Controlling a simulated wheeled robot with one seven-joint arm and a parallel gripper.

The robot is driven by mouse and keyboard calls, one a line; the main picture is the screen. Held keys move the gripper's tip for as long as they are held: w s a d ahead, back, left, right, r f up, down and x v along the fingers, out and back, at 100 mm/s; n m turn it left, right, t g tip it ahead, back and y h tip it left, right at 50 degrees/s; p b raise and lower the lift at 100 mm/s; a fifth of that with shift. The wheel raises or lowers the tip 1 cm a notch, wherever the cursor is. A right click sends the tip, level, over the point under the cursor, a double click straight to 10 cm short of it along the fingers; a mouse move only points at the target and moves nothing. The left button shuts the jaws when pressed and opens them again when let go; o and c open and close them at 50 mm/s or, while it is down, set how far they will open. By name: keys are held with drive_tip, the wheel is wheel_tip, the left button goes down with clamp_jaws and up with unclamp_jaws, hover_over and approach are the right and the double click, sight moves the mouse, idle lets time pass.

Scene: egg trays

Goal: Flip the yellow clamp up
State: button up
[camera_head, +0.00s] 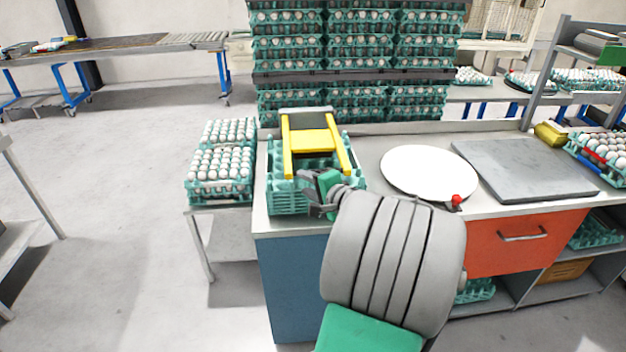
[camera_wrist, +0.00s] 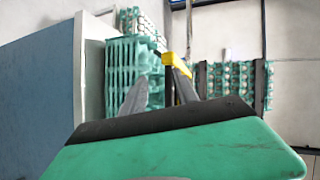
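The yellow clamp (camera_head: 313,141) is an H-like frame with two side arms and a wide cross plate. It lies over the green egg trays (camera_head: 288,203) on the left end of the worktable. My gripper (camera_head: 306,184) is at the near side of the trays, close to the near ends of the clamp's arms. In the wrist view, my gripper (camera_wrist: 162,80) has its two fingers apart with a gap between them. A yellow clamp end (camera_wrist: 175,60) shows just beyond the right finger; whether they touch I cannot tell. Most of the clamp is hidden there.
The worktable (camera_head: 375,150) carries a white round plate (camera_head: 430,172), a red knob (camera_head: 456,199) and a grey slab (camera_head: 525,167) to the right. White eggs on trays (camera_head: 221,160) stand to the left. Tall egg-tray stacks (camera_head: 352,60) rise behind. Floor at left is mostly clear.

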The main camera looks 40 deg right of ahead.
sight(316, 171)
drive_tip(key=s+d+m+t+h, duration=0.1)
drive_tip(key=s+d+m+h, duration=0.15)
drive_tip(key=d, duration=0.25)
drive_tip(key=shift+y, duration=0.35)
drive_tip(key=x, duration=0.5)
drive_tip(key=r+p+x, duration=0.1)
drive_tip(key=x, duration=0.1)
drive_tip(key=shift+w+a+f, duration=0.1)
drive_tip(key=shift+w, duration=0.4)
clamp_jaws()
drive_tip(key=shift+a, duration=0.1)
